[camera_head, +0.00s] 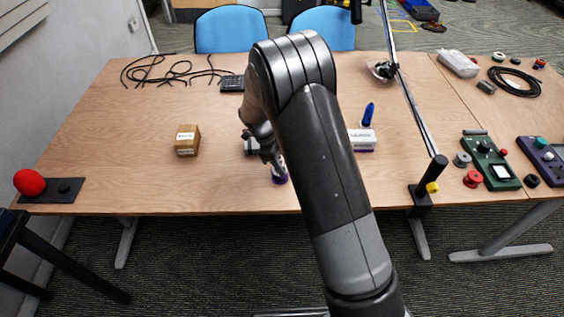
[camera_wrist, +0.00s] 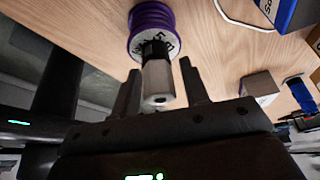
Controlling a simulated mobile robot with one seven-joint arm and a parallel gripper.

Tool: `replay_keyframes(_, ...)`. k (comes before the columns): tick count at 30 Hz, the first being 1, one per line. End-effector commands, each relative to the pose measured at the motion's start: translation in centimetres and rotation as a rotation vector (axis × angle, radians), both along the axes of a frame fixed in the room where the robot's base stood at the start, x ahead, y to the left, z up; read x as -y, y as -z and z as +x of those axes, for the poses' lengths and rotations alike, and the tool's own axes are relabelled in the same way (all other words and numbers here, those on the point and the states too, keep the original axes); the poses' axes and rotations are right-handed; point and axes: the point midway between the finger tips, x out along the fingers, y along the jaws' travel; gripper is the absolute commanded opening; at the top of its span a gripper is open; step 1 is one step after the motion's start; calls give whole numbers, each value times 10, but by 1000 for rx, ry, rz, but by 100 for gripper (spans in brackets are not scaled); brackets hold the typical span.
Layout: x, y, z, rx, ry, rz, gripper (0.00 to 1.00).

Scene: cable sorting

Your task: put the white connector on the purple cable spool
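The white connector (camera_wrist: 158,84), whitish-grey with a black part beyond it, shows in the wrist view between the two fingers of my gripper (camera_wrist: 160,66). The fingers look apart, with a gap visible on the right side of the connector. The purple cable spool (camera_wrist: 151,22), with a white lettered face, is right behind the connector. The black part overlaps the spool's face; I cannot tell whether they touch.
A cardboard box (camera_head: 187,140) stands left on the table. A white and purple box (camera_head: 362,139) and a blue object (camera_head: 368,114) are right of my arm. Black cables (camera_head: 170,72) lie at the back left. A post (camera_head: 421,195) stands at the front right.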

Motion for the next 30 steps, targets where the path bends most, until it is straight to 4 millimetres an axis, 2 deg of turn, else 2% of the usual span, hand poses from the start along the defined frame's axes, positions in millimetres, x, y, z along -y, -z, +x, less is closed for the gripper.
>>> replay_keyframes(8, 0, 0, 0, 0, 0, 0, 47)
replay_keyframes(13, -4, -11, 1, 3, -1, 1, 47)
replay_keyframes(24, -32, -81, 9, 4, 0, 2, 47)
replay_keyframes(30, -42, -107, 12, 2, -1, 0, 47)
